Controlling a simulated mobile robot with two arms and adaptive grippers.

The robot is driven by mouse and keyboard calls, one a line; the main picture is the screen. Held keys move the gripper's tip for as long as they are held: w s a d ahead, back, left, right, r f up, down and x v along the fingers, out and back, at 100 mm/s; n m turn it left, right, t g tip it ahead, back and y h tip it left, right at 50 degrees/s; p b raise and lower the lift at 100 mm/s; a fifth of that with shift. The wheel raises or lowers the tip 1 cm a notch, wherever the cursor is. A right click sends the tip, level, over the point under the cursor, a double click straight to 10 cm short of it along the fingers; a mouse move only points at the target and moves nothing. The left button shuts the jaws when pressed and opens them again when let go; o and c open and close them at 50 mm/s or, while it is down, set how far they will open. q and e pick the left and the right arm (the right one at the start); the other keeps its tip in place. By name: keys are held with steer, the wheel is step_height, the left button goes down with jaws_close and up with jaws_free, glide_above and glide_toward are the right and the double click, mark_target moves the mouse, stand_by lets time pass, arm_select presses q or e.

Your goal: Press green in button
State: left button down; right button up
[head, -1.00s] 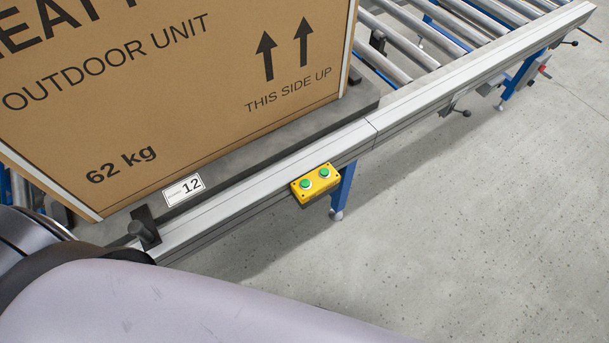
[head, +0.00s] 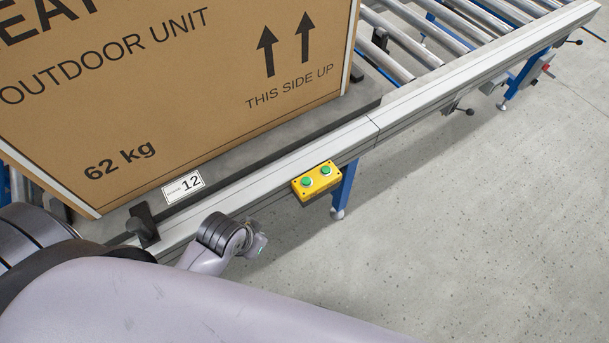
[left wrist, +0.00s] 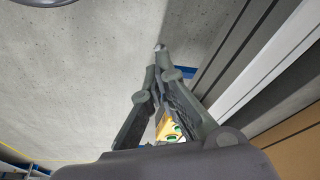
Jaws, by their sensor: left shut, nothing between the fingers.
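A yellow button box (head: 317,190) with two green buttons hangs on the outer side of the conveyor's grey rail. The left green button (head: 306,182) and the right green button (head: 325,171) both face up. In the head view part of my left arm shows left of the box, but its fingertips cannot be made out. In the left wrist view my left gripper (left wrist: 160,50) is shut and empty, its fingertips together. The yellow box (left wrist: 165,127) shows beyond the fingers there, partly hidden by them. My right gripper is in neither view.
A large cardboard box (head: 200,90) marked 62 kg stands on the conveyor. The grey side rail (head: 400,115) runs past it to metal rollers (head: 400,35). A blue leg (head: 343,187) stands beside the button box. The concrete floor (head: 470,240) at right is clear.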

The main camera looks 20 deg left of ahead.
arm_select(q)
steer(key=w+r+m+t+h, duration=0.1)
steer(key=w+r+m+h, duration=0.1)
steer(key=w+r, duration=0.3)
steer(key=w+r+m+t+h, duration=0.2)
steer(key=w+r, duration=0.3)
steer(key=w, duration=0.5)
steer(key=shift+w+r+m+h, duration=0.35)
steer(key=shift+m+h, duration=0.15)
steer(key=shift+m, duration=0.1)
steer(key=shift+d, duration=0.1)
glide_above(304, 183)
steer(key=f, duration=0.7)
steer(key=shift+w+d+f+b, duration=0.1)
steer(key=shift+d+f+b, duration=0.1)
steer(key=shift+b, duration=0.2)
step_height(304, 183, down, 3)
steer(key=shift+a+r, duration=0.1)
steer(key=shift+r, duration=0.1)
steer(key=shift+f, duration=0.55)
